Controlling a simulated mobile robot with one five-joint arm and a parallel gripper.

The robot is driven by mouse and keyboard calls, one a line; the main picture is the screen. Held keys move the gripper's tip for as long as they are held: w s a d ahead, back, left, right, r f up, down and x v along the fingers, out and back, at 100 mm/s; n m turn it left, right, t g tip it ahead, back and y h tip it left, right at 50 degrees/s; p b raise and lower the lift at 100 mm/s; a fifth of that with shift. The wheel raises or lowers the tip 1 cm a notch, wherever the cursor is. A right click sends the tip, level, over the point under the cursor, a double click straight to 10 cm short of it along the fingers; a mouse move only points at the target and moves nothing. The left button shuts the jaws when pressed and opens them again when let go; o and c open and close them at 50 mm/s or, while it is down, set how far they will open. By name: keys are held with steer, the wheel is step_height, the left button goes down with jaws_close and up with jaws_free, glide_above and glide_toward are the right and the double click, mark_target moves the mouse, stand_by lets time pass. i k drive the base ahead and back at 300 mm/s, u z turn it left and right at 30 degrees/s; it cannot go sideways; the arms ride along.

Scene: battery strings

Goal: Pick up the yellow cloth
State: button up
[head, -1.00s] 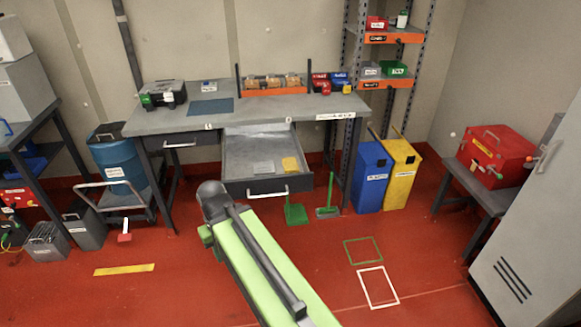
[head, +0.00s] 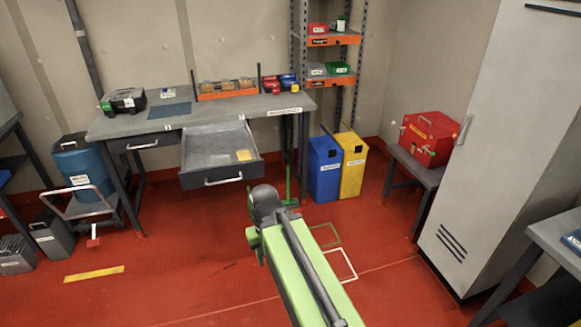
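The yellow cloth (head: 244,155) lies flat in the right part of the open drawer (head: 205,160) under the workbench. A pale flat item (head: 219,160) lies to its left in the same drawer. My green arm rises from the bottom of the head view, and its dark end (head: 266,205) is in front of and below the drawer, apart from the cloth.
The workbench (head: 225,109) holds a toolbox (head: 123,101) and an orange rack (head: 229,95). Blue (head: 325,180) and yellow (head: 353,175) bins stand right of it. A cart with a blue drum (head: 82,167) stands left. A grey cabinet (head: 490,170) is at right. Red floor before the bench is mostly clear.

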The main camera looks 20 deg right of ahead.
mark_target(242, 155)
steer(key=u, duration=0.05)
steer(key=k, duration=0.3)
steer(key=i, duration=1.9)
steer(key=u, duration=0.75)
steer(key=i, duration=0.95)
steer(key=u, duration=0.25)
